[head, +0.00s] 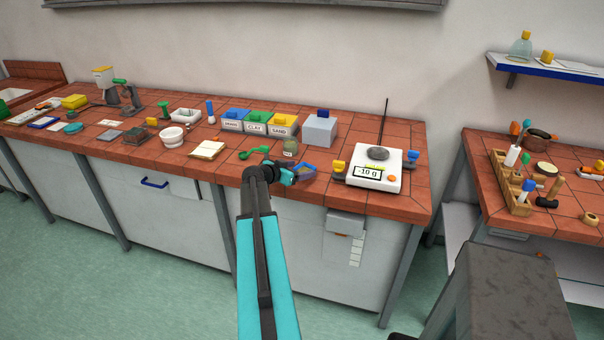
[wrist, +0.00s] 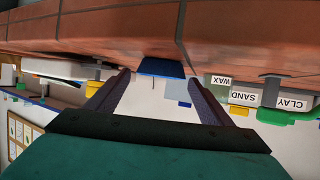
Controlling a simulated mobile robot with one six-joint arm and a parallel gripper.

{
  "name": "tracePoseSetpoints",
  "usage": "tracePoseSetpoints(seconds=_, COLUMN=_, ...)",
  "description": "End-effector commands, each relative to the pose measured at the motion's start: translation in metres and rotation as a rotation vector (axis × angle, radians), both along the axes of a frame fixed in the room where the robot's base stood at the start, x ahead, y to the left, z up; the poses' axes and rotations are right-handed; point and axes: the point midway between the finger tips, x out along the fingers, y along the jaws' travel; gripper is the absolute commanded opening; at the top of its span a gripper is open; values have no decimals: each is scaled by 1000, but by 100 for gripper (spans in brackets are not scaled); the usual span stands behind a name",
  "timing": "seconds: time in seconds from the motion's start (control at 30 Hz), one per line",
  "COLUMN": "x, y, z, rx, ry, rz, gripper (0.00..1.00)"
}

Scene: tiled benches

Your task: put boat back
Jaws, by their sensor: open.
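The boat appears to be a small blue open dish (head: 306,171) with a tan inside, on the bench's front part, left of the balance. In the wrist view, which is upside down, a blue piece (wrist: 162,67), probably the same boat, sits between the fingertips but beyond them. My gripper (head: 291,175) is just left of the boat in the head view. In the wrist view its fingers (wrist: 158,77) are apart with nothing between them. The white balance (head: 359,178) has a grey round pan with nothing on it, and its display shows a negative reading.
Clay and sand bins (head: 255,129) and a grey box (head: 319,131) are further back. A thin rod (head: 385,123) rises behind the balance. A cream pad (head: 206,150) lies left.

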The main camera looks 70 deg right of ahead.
Motion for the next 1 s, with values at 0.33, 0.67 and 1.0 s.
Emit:
tracePoseSetpoints(seconds=0.33, x=14, y=46, z=17, rx=-1, ry=0, rz=1, gripper=74)
tracePoseSetpoints(seconds=0.67, x=25, y=74, z=32, rx=0, ry=-1, rz=1, gripper=74)
tracePoseSetpoints(seconds=1.0, x=26, y=77, z=34, rx=0, ry=0, rz=-1, gripper=74)
